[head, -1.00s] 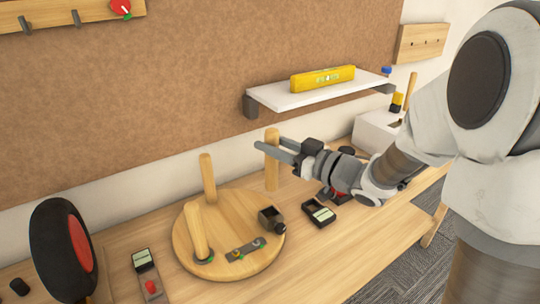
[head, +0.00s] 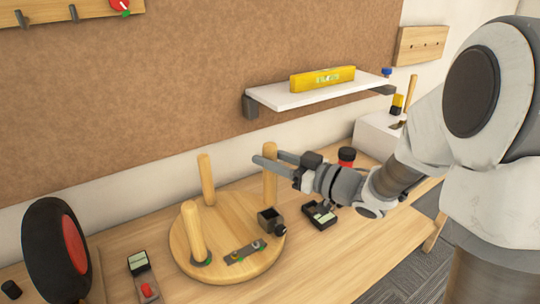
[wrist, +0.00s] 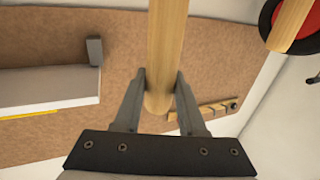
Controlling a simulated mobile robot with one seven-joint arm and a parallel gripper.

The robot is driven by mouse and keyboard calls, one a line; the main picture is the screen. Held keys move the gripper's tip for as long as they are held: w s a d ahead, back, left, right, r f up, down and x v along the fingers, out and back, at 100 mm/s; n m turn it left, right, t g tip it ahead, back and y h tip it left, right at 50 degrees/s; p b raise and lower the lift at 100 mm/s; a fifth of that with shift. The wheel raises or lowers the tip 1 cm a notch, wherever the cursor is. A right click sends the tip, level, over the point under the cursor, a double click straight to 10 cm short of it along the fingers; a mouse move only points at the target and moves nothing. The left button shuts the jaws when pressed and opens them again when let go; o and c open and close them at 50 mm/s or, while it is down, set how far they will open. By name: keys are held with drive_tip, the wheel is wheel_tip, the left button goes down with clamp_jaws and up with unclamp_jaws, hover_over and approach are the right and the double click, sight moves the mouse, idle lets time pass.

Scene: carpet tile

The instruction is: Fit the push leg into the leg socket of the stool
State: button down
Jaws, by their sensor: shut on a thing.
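The stool is a round wooden seat (head: 218,215) lying on the bench with two legs standing up from it, one at the back (head: 206,180) and one at the front (head: 193,232). A dark square socket (head: 268,219) sits at the seat's right edge. My gripper (head: 268,157) is shut on the push leg (head: 270,186), a pale wooden rod held upright, with its lower end at or just above the socket; I cannot tell whether it is inside. In the wrist view, my gripper (wrist: 161,80) has its fingers on both sides of the leg (wrist: 168,45).
A metal plate (head: 244,252) lies on the seat. A dark tray (head: 320,215) is right of the stool, and a red-and-black wheel (head: 60,250) and a small device (head: 140,265) are left. A white shelf (head: 300,95) with a yellow level (head: 322,79) hangs behind.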

sight(270, 185)
drive_tip(key=shift+f+b, duration=0.85)
drive_tip(key=shift+f, duration=0.65)
drive_tip(key=shift+f+b, duration=1.7)
drive_tip(key=shift+f, duration=0.65)
idle(0.3)
drive_tip(key=shift+c, duration=2)
unclamp_jaws()
drive_tip(key=p+v, duration=0.2)
drive_tip(key=v, duration=1.5)
drive_tip(key=shift+s+d+r, duration=0.1)
drive_tip(key=shift+d, duration=0.05)
